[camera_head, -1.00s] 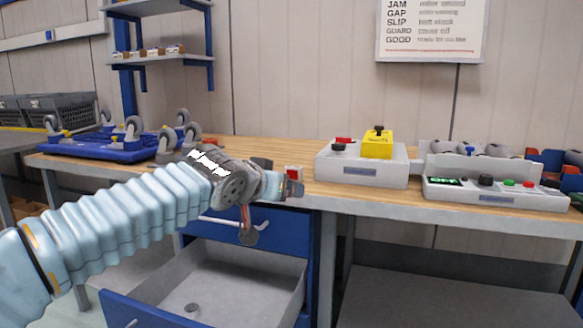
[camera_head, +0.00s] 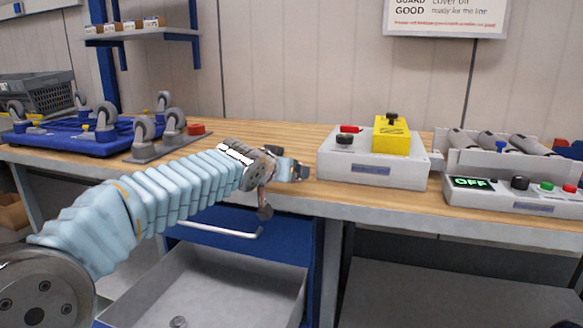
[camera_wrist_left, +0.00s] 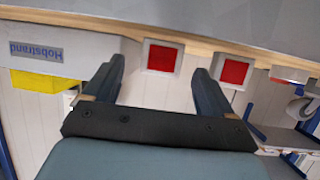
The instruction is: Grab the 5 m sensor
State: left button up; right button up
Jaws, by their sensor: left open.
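Two small pale blocks with red square faces show in the left wrist view. One red-faced block (camera_wrist_left: 162,58) lies between my left gripper's fingers in the picture, ahead of the fingertips. The other red-faced block (camera_wrist_left: 236,72) is to the right, partly behind the right finger. No marking tells which one is the 5 m sensor. My left gripper (camera_wrist_left: 160,75) is open, with no contact visible. In the head view my left gripper (camera_head: 297,172) is at the workbench's front edge, left of the grey control box, and my arm hides the blocks. My right gripper is out of view.
The grey control box (camera_head: 370,173) carries a yellow block (camera_head: 391,140). A roller unit with an OFF display (camera_head: 471,183) stands to its right. A blue caster tray (camera_head: 62,135) is at the left. An open drawer (camera_head: 215,290) hangs below the wooden bench (camera_head: 265,150).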

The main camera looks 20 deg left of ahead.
pick_arm(q)
jog(key=p+x, duration=0.1)
jog(key=x, duration=0.1)
jog(key=p+x, duration=0.1)
jog(key=x, duration=0.1)
jog(key=shift+w+a+r, duration=0.1)
jog(key=shift+w, duration=0.25)
jog(key=shift+w+f, duration=0.25)
jog(key=shift+w, duration=0.1)
jog(key=c, duration=1.1)
jog(key=shift+o, duration=0.2)
